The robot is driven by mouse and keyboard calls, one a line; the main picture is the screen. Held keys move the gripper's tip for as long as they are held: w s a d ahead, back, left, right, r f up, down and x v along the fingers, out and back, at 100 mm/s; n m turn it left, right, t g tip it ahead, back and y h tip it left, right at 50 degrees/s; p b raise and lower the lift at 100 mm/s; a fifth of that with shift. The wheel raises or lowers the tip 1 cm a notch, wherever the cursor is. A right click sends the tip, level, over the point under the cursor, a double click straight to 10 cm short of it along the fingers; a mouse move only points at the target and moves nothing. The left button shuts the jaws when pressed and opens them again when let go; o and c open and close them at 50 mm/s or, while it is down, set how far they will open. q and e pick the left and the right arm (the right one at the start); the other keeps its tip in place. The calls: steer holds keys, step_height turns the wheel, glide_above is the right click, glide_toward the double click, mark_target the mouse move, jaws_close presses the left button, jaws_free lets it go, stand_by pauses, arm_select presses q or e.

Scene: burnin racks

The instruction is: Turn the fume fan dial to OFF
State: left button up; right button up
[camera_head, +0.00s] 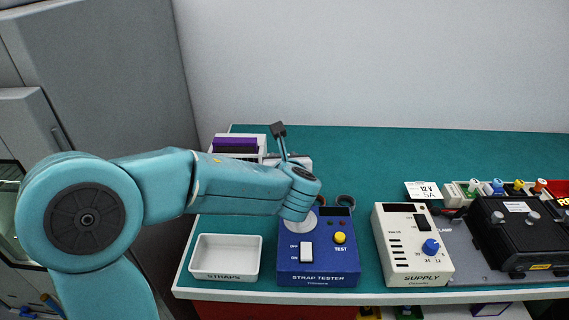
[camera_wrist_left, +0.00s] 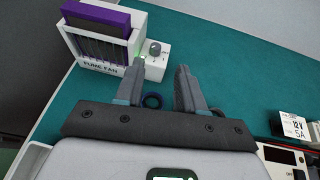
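The fume fan (camera_wrist_left: 98,68) is a white box with a purple top and a slotted front, at the upper left in the left wrist view. Its grey dial (camera_wrist_left: 155,48) stands on a white block on the fan's right side, with a small green light near it. The dial's setting is too small to read. In the head view the fan (camera_head: 236,155) stands behind my left arm, and its dial cannot be made out. My left gripper (camera_wrist_left: 162,68) is open and empty, its fingertips just short of the dial and apart from it. The right gripper is not in view.
In the head view a white STRAPS tray (camera_head: 225,277), a blue strap tester (camera_head: 318,268) and a white supply (camera_head: 411,255) line the front edge. A black device (camera_head: 515,235) stands at right. A dark ring (camera_wrist_left: 152,100) lies below the fingers.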

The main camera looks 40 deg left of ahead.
arm_select(q)
steer(key=f+x, duration=0.1)
steer(key=x, duration=0.5)
steer(key=f+b+x, duration=0.1)
steer(key=x, duration=0.4)
steer(key=s+d+f+b+x, duration=0.1)
steer(key=x, duration=0.5)
steer(key=shift+w+a+f, duration=0.15)
steer(key=shift+a+f, duration=0.15)
steer(key=shift+f, duration=0.05)
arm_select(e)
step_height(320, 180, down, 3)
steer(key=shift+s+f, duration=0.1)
arm_select(q)
steer(key=shift+c, duration=0.4)
jaws_close()
